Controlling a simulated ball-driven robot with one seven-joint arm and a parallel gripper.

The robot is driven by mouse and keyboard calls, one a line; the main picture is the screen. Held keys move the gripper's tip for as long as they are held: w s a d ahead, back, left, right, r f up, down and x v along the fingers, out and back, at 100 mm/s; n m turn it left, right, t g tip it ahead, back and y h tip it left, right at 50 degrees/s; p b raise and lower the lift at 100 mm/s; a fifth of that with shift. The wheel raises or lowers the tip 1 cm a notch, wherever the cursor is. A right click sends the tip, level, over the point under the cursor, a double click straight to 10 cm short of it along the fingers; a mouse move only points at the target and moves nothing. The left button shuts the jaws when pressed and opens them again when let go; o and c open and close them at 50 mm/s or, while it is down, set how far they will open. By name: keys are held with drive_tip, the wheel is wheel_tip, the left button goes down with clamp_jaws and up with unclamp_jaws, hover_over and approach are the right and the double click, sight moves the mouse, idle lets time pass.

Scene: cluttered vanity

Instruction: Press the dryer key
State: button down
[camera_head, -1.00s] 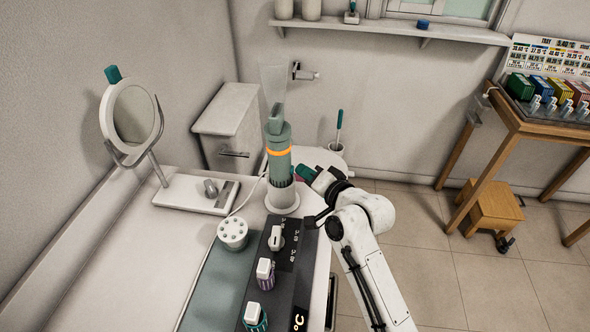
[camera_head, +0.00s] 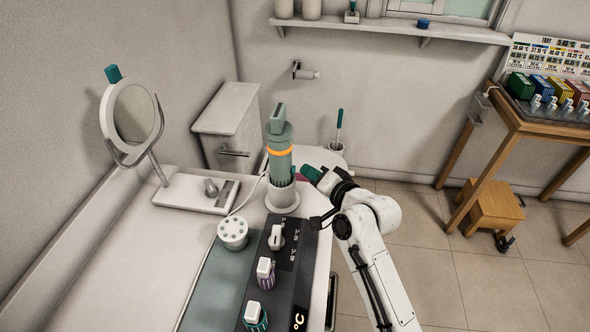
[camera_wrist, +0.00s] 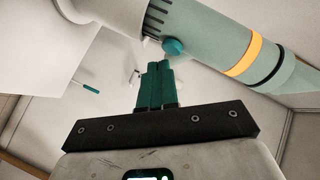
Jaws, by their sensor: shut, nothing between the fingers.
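The dryer (camera_head: 278,155) is a grey-green cylinder with an orange band, standing upright in a white round holder (camera_head: 283,197) on the vanity. Its body crosses the upper right of the wrist view (camera_wrist: 215,50), with a round teal key (camera_wrist: 174,47) on its side. My gripper (camera_head: 310,173) is just right of the dryer, with a small gap between them. In the wrist view its teal fingers (camera_wrist: 156,68) are together and empty, their tips close to the key.
A round mirror (camera_head: 134,115) stands at left. A white cup with a teal-handled brush (camera_head: 339,126) is behind my gripper.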

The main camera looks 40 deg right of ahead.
drive_tip(key=shift+s+d, duration=0.15)
drive_tip(key=shift+s, duration=0.05)
drive_tip(key=shift+s+d+b, duration=0.2)
drive_tip(key=shift+s+d, duration=0.6)
drive_tip(key=shift+s, duration=0.2)
drive_tip(key=shift+s+d+b, duration=0.2)
drive_tip(key=shift+s+d, duration=0.55)
drive_tip(key=shift+s, duration=0.2)
